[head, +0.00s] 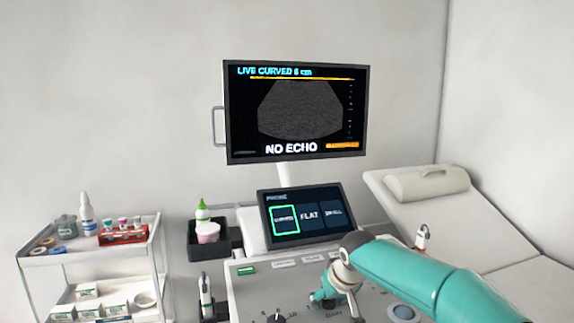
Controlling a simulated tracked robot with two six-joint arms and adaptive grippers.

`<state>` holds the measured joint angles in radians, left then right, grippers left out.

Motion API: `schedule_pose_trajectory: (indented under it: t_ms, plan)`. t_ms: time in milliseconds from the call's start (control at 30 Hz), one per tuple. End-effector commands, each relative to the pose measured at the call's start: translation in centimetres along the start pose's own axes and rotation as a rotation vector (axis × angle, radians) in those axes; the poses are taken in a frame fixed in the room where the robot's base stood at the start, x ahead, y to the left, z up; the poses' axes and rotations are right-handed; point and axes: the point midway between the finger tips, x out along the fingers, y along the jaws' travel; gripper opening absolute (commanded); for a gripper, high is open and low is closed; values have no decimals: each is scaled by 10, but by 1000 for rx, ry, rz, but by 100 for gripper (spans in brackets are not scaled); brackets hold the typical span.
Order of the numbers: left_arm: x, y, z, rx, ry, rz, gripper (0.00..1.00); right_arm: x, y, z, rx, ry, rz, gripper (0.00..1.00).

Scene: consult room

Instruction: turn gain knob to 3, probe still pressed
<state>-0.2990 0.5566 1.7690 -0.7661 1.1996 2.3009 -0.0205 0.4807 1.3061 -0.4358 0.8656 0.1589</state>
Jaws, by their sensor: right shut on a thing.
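My right gripper (326,298) reaches down to the console panel (247,291) and is shut on the gain knob, by the "GAIN" lettering. The gripper hides the knob, so its setting cannot be read. No pressed probe shows. My left gripper is out of view.
A black bin (213,243) holds a green-capped bottle. A white cart (90,249) with supplies stands left, an exam couch (470,222) right.

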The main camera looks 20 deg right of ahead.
Motion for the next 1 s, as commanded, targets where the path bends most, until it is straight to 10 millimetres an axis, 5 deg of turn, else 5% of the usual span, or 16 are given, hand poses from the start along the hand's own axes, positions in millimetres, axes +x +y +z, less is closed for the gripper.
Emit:
schedule_pose_trajectory:
  t_ms: [33, 633, 967, 1000]
  plan:
    - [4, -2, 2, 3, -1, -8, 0, 10, -1, 11, 19, -34, 14, 51]
    - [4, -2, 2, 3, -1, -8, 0, 9, -1, 8, 619, -25, 355, 54]
    - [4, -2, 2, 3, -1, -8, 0, 8, 1, 9, 678, -24, 387, 56]
    - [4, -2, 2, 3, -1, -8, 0, 8, 1, 9, 678, -24, 387, 63]
